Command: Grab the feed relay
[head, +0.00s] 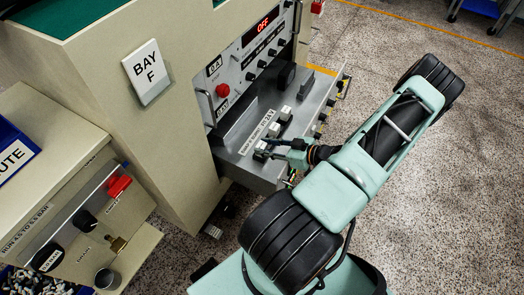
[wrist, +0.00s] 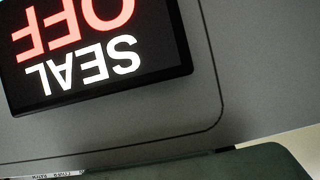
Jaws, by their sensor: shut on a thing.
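An open grey drawer (head: 240,175) sticks out of the bay F cabinet in the head view. A row of small relay-like blocks stands in it, with one block (head: 285,113) towards the back and another (head: 274,129) in the middle. My gripper (head: 267,149) is at the near end of this row, shut on the nearest block (head: 261,154). My fingers partly hide that block, and its marking is too small to read, so I cannot tell by label that it is the feed relay. The wrist view shows neither fingertips nor block clearly.
The bay F cabinet (head: 185,120) rises behind the drawer, its display (head: 262,28) reading OFF. An upside-down SEAL OFF sign (wrist: 95,50) fills the wrist view's upper left. A bench with a red-handled panel (head: 118,186) stands left. Speckled floor (head: 430,200) is clear at right.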

